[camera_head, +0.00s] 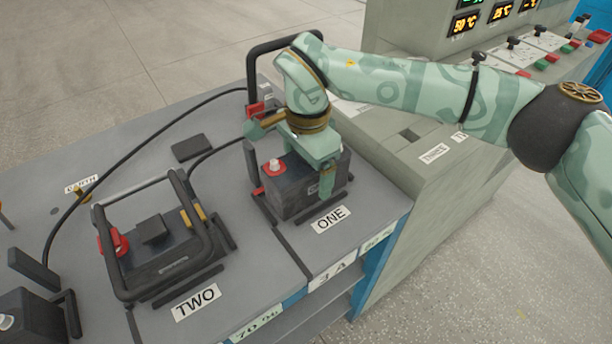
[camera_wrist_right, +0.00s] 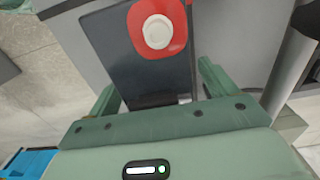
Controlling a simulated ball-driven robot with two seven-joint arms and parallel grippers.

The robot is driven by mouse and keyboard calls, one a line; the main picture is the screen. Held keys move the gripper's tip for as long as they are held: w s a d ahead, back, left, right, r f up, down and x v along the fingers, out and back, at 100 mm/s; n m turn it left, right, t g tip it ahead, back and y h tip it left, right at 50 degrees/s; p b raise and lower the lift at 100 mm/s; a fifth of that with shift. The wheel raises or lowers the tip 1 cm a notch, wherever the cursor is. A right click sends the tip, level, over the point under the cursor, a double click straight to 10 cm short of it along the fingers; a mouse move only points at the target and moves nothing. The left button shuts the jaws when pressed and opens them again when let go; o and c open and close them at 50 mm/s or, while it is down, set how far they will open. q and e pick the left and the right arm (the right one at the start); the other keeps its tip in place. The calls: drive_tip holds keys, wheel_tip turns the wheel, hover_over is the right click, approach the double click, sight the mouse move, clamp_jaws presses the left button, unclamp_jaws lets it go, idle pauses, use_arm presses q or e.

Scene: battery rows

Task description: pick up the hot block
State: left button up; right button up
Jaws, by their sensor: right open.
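A dark battery block (camera_head: 305,190) with a white-and-red terminal on top stands in the bay labelled ONE. My right gripper (camera_head: 298,158) is over this block and open, its fingers on either side. In the right wrist view the block (camera_wrist_right: 150,75) with its red terminal patch lies between the open fingers (camera_wrist_right: 160,90). I cannot tell whether the fingers touch it. Another dark block (camera_head: 28,322) is partly in view at the lower left. Nothing visible on either block marks it as hot. My left gripper is not in view.
Bay TWO has a raised black frame (camera_head: 115,270) and no full-size block. Another black handle (camera_head: 250,70) rises behind bay ONE. Black cables cross the grey bench (camera_head: 110,175). A panel with temperature displays (camera_head: 466,22), one reading 50 °C, stands at the upper right.

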drive_tip(key=shift+s, duration=0.1)
drive_tip(key=shift+c, duration=1)
drive_tip(key=c, duration=1.5)
drive_tip(key=shift+r, duration=0.15)
clamp_jaws()
